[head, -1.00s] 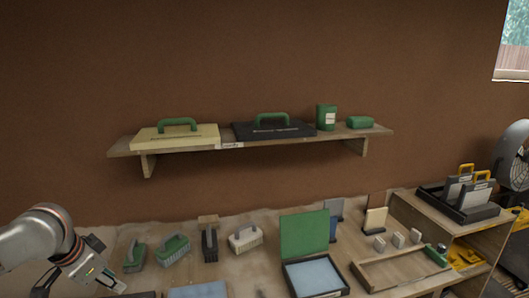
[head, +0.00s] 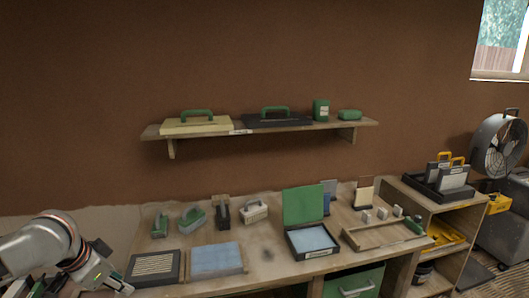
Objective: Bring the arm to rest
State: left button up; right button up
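My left arm (head: 45,240) comes in at the lower left, bent downward at the wrist. My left gripper (head: 118,286) is low in the picture, left of the workbench (head: 265,272) and near the dark ribbed tray. It shows small and at an angle, so I cannot tell whether its fingers are open or shut. I see nothing clearly held in it. My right arm and gripper are out of view.
Brushes (head: 192,217), a dark ribbed tray (head: 154,268), a blue pad (head: 216,259) and an open green-lidded box (head: 303,206) stand on the bench. A wall shelf (head: 270,131) holds floats. A fan (head: 497,145) stands at the right.

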pick_arm(q)
jog(key=s+d+f+t+h, duration=0.2)
jog(key=d+f+h, duration=0.2)
jog(key=d+f, duration=1.25)
jog(key=s+a+f+n+t+y, duration=0.2)
jog(key=s+f+n+t+y, duration=0.1)
jog(key=s+f, duration=1)
jog(key=s, duration=0.5)
jog(key=shift+s+a+f, duration=0.25)
jog(key=shift+a+f, duration=0.1)
jog(key=shift+f, duration=0.05)
